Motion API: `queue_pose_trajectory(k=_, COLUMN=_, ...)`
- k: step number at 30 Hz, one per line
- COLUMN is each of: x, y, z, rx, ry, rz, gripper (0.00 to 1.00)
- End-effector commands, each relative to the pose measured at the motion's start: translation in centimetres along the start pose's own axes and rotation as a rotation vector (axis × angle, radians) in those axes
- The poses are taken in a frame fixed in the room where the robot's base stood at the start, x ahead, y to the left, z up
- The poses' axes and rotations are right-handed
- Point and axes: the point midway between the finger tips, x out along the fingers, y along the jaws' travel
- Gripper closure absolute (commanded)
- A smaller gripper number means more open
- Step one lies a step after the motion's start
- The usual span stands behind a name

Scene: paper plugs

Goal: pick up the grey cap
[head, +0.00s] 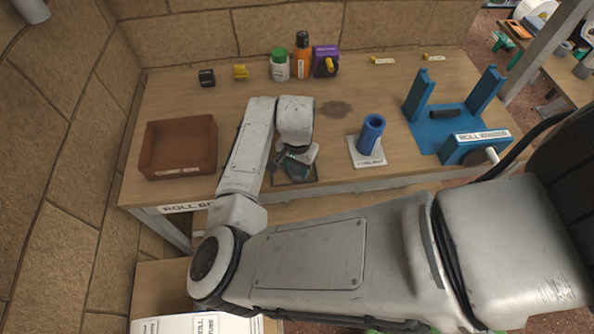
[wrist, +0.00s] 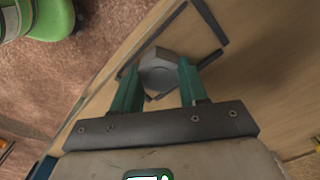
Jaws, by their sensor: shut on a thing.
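The grey cap (wrist: 158,66) is a faceted, nut-like piece between the tips of my gripper's two green fingers in the wrist view. My gripper (wrist: 158,80) is shut on it, with a finger on each side. In the head view my gripper (head: 294,160) is low over a dark square outline (head: 296,184) near the table's front edge. My own arm and hand hide much of the grip there. I cannot tell whether the cap touches the tabletop or hangs just above it.
A brown tray (head: 178,147) stands left of my arm. A blue tube on a white base (head: 367,158) and a blue roll winder (head: 440,130) stand to the right. Bottles (head: 302,55) and small boxes line the back. Bare wood (head: 350,85) lies between.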

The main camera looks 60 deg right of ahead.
Motion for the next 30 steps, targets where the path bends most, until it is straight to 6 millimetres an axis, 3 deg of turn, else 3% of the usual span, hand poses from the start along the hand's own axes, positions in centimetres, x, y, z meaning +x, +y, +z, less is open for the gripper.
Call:
queue_pose_trajectory(k=13, x=-0.5, y=0.0, z=0.0, rx=0.0, ry=0.001, rz=-0.001, gripper=0.85)
queue_pose_trajectory(k=20, x=-3.4, y=0.1, z=0.0, rx=0.004, ry=0.003, rz=-0.002, gripper=0.85)
queue_pose_trajectory(k=30, x=-9.5, y=6.6, z=0.7, rx=0.006, ry=0.004, rz=0.0, gripper=0.85)
